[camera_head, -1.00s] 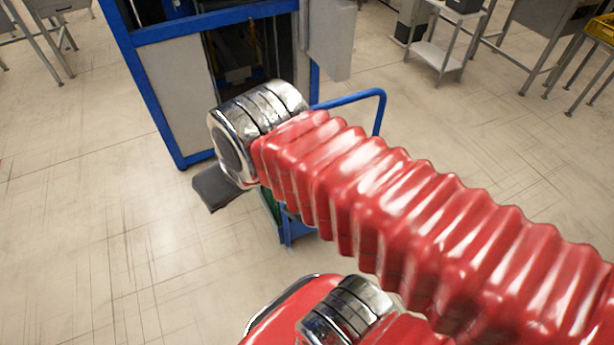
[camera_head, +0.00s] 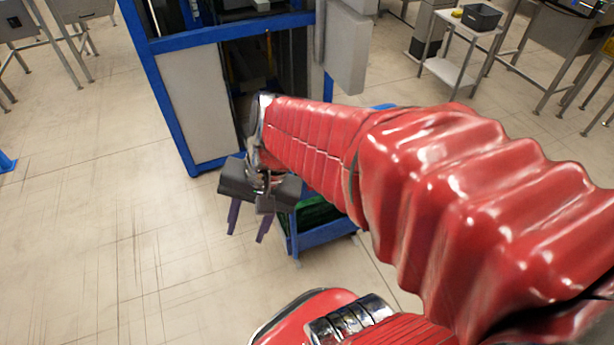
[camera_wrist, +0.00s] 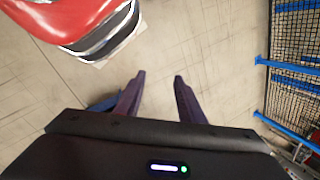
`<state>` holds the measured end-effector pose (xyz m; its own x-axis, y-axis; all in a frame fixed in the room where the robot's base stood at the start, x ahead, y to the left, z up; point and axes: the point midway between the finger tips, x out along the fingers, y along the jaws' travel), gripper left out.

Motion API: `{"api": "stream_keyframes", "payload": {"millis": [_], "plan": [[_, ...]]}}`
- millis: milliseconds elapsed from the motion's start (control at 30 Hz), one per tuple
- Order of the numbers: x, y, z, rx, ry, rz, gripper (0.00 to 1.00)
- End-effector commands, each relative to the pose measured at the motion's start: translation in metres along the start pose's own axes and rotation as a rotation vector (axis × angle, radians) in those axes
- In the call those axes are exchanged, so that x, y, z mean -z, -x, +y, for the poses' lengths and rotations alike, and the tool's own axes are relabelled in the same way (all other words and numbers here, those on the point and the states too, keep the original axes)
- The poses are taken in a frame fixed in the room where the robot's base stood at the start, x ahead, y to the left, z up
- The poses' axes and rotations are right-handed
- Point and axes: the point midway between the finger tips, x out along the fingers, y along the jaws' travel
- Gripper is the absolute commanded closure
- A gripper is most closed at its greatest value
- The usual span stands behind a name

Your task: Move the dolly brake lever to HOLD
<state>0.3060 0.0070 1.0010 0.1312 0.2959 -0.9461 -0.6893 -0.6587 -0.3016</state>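My gripper (camera_head: 249,228) hangs over the floor to the left of the blue dolly (camera_head: 325,232), with its two purple fingers apart and nothing between them. In the wrist view my gripper (camera_wrist: 160,82) is also open and empty, with bare floor beyond the fingertips. The dolly stands in front of the blue-framed machine; a dark green thing (camera_head: 316,212) lies on it. My arm covers much of the dolly and its handle. I cannot make out the brake lever in either view.
The blue-framed machine (camera_head: 190,110) with grey panels stands behind the dolly. A small cart (camera_head: 452,72) bearing a dark bin (camera_head: 478,17) is at the back right. Blue-framed black mesh (camera_wrist: 297,70) shows at the right of the wrist view.

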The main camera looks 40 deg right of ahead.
Motion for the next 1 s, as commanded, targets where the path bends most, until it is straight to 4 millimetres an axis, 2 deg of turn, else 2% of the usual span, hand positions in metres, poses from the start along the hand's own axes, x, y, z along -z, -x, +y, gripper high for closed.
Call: {"api": "stream_keyframes", "payload": {"millis": [200, 467, 767, 1000], "plan": [[0.01, -0.024, 0.002, 0.055, -0.361, -0.172, 0.64], [0.029, -0.045, 0.001, 0.129, -0.785, -0.372, 0.64], [0.065, -0.064, 0.004, 0.226, -1.27, -0.613, 0.64], [0.104, -0.076, 0.016, 0.32, -1.644, -0.821, 0.64]]}}
